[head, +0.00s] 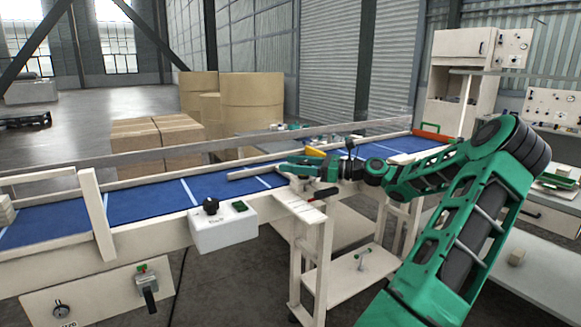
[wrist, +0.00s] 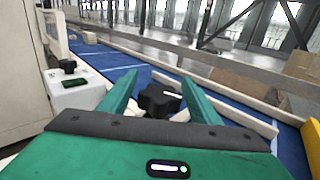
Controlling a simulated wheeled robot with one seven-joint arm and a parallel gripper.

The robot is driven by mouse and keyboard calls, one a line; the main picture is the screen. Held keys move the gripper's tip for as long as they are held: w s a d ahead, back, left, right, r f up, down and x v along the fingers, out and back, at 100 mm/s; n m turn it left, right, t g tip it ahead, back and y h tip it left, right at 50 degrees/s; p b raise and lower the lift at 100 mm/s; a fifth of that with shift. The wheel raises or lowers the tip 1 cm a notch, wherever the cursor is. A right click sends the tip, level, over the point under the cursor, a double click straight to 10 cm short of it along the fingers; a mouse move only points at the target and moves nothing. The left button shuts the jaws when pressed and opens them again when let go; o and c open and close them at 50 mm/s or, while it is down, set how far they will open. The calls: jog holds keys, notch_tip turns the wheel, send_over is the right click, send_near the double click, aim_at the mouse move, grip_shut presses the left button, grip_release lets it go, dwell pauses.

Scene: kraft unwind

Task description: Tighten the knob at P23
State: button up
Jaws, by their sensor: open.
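My gripper (head: 283,166) reaches left over the near edge of the blue conveyor in the head view. In the wrist view its two green fingers are spread apart (wrist: 160,78). A black lobed knob (wrist: 158,101) shows between the fingers, with clear gaps on both sides; I cannot tell whether it is level with the tips. The arm hides it in the head view. Another black knob (head: 211,206) stands on a white box with a green patch, left of my gripper; it also shows in the wrist view (wrist: 68,67). No label reading P23 is legible.
The blue conveyor (head: 145,202) runs along with pale side rails. A pale bar (head: 250,172) lies across it near my gripper. A yellow part (wrist: 302,112) is at the right of the wrist view. A small side table (head: 350,262) stands below the arm. Rolls (head: 251,98) and boxes stand behind.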

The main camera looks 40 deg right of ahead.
jog(key=c, duration=1.1)
jog(key=shift+o, duration=0.2)
jog(key=shift+h, duration=0.3)
jog(key=m+h, duration=0.2)
jog(key=h, duration=0.1)
jog(key=d+m+t+h, duration=0.1)
jog(key=m+h, duration=0.1)
jog(key=h, duration=0.1)
jog(key=m+t+h, duration=0.1)
jog(key=m+h, duration=0.1)
jog(key=shift+w+d+h, duration=0.2)
jog(key=shift+w+h, duration=0.1)
jog(key=shift+h, duration=0.1)
jog(key=m+h, duration=0.1)
jog(key=h, duration=0.1)
jog(key=d+m+h, duration=0.1)
jog(key=m+h, duration=0.1)
jog(key=h, duration=0.1)
jog(key=shift+r+m+g, duration=0.2)
jog(key=shift+m+g, duration=0.1)
jog(key=shift+d+m+g+h, duration=0.1)
jog(key=shift+m+g+h, duration=0.2)
jog(key=shift+m+h, duration=0.5)
jog(key=shift+d+m+g+h, duration=0.15)
jog(key=shift+m+g+h, duration=0.35)
jog(key=shift+h, duration=0.6)
